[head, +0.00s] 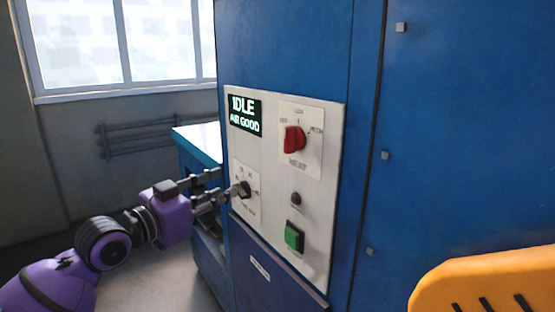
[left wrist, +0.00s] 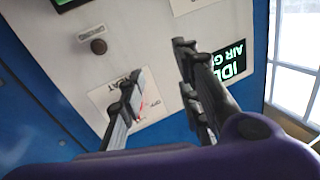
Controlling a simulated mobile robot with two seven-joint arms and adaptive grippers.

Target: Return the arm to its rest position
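My left arm (head: 88,255) is purple and black and reaches in from the lower left in the head view. Its gripper (head: 224,183) is open at the left edge of the control panel (head: 270,178). Its lower finger is close to the small black knob (head: 244,189); I cannot tell whether they touch. In the left wrist view the two fingers (left wrist: 160,60) are spread with nothing between them, in front of the panel (left wrist: 68,24). The left finger covers part of a white label there. My right gripper is not in view.
The blue cabinet (head: 460,150) carries a display (head: 244,115) reading "IDLE AIR GOOD", a red rotary switch (head: 293,139) and a green button (head: 294,237). An orange, slotted object (head: 480,285) fills the lower right. Open floor and a window (head: 75,45) lie left of the cabinet.

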